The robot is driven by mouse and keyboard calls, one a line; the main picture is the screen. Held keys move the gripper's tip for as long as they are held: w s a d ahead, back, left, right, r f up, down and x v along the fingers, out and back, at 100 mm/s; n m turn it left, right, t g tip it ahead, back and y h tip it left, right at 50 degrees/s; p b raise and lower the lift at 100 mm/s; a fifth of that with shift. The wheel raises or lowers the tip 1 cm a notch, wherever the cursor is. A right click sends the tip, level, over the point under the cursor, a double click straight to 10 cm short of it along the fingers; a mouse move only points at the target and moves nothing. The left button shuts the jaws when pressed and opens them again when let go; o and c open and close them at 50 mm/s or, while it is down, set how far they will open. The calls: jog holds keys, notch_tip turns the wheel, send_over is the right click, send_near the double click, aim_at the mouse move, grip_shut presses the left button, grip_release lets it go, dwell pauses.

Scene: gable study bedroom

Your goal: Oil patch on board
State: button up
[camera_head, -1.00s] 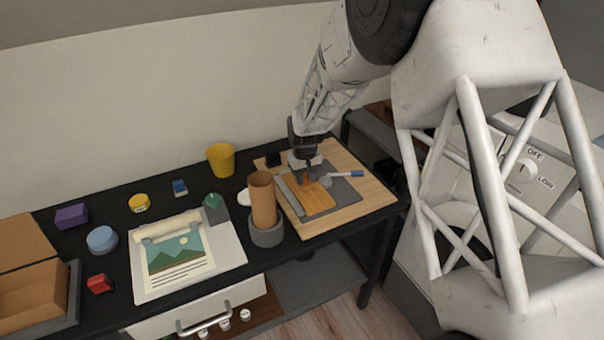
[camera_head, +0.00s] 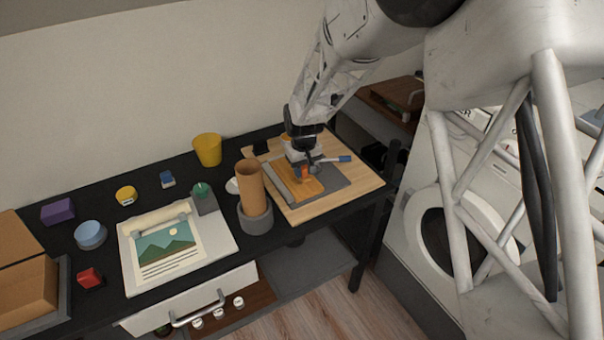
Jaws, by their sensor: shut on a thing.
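An orange-brown wooden board (camera_head: 311,190) lies on a dark grey mat (camera_head: 335,180), which rests on a larger pale wooden board (camera_head: 348,194) at the right end of the black desk. My gripper (camera_head: 304,166) points down over the orange-brown board. It is shut on a small orange-red piece (camera_head: 304,174), seen just below the fingers at the board's upper part. Whether this piece touches the board I cannot tell. The gripper hides part of the board's back edge. No distinct oil patch can be made out.
A blue-and-white marker (camera_head: 338,159) lies to the gripper's right. A brown tube (camera_head: 250,188) stands in a grey holder (camera_head: 256,220) left of the boards. A yellow cup (camera_head: 208,150) stands behind. A landscape print (camera_head: 168,249) and small items fill the desk's left.

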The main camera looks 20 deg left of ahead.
jog(key=shift+r, duration=2.65)
jog(key=shift+f, duration=0.2)
